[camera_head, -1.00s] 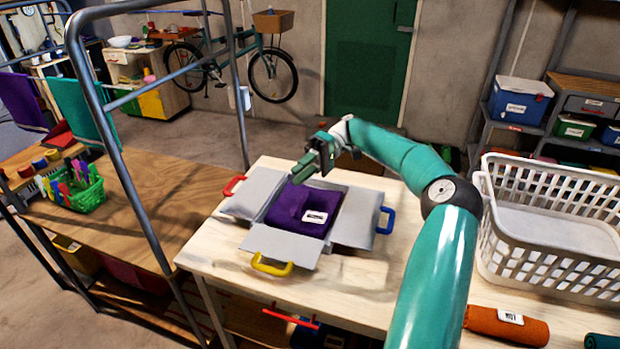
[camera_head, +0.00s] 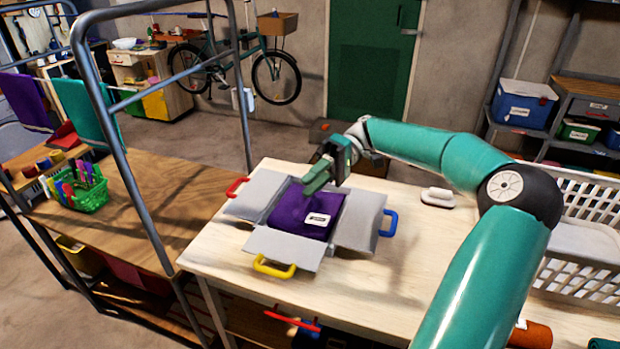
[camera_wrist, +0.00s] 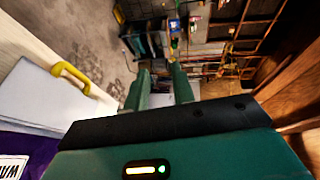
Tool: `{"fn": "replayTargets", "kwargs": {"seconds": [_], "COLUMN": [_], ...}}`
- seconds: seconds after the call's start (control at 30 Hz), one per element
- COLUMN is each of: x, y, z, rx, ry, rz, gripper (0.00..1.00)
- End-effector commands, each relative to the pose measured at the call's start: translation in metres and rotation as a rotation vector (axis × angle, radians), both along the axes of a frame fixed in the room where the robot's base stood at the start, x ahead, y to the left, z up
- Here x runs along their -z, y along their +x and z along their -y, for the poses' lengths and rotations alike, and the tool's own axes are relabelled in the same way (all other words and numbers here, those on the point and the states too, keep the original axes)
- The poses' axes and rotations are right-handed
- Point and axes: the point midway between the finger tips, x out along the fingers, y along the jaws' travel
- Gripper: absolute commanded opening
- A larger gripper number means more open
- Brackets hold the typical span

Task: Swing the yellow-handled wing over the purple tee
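The purple tee (camera_head: 290,212) lies folded with a white label on the middle of the grey folding board on the pale table. The yellow-handled wing (camera_head: 285,246) lies flat at the board's near side, its yellow handle (camera_head: 273,267) toward the table's front edge. This wing (camera_wrist: 45,95) and its handle (camera_wrist: 70,76) also show at the left of the wrist view. The red-handled wing (camera_head: 250,203) and the blue-handled wing (camera_head: 362,218) also lie outward. My gripper (camera_head: 317,184) is above the board's far side, apart from the yellow handle. In the wrist view its fingers (camera_wrist: 158,90) are apart and empty.
A white basket (camera_head: 585,250) stands at the right, partly behind my arm. A white brush-like item (camera_head: 437,197) lies right of the board. A metal frame (camera_head: 125,150) rises at the left, beside a wooden bench with a green basket (camera_head: 92,197).

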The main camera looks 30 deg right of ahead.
Motion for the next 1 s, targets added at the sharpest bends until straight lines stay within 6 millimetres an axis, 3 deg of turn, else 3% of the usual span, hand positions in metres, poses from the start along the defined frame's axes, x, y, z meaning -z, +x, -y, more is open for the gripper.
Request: {"fn": "replayTargets", "kwargs": {"seconds": [0.23,0.33,0.7,1.0], "x": [0.0,0.003,0.05,0.076], "y": [0.0,0.002,0.002,-0.025], "z": [-0.001,-0.01,-0.113,-0.16], "rx": [-0.001,-0.009,-0.047,-0.001], "ry": [-0.002,-0.031,-0.474,-0.867], "rz": [-0.001,-0.017,-0.183,-0.19], "gripper": [0.25,0.25,0.25,0.25]}}
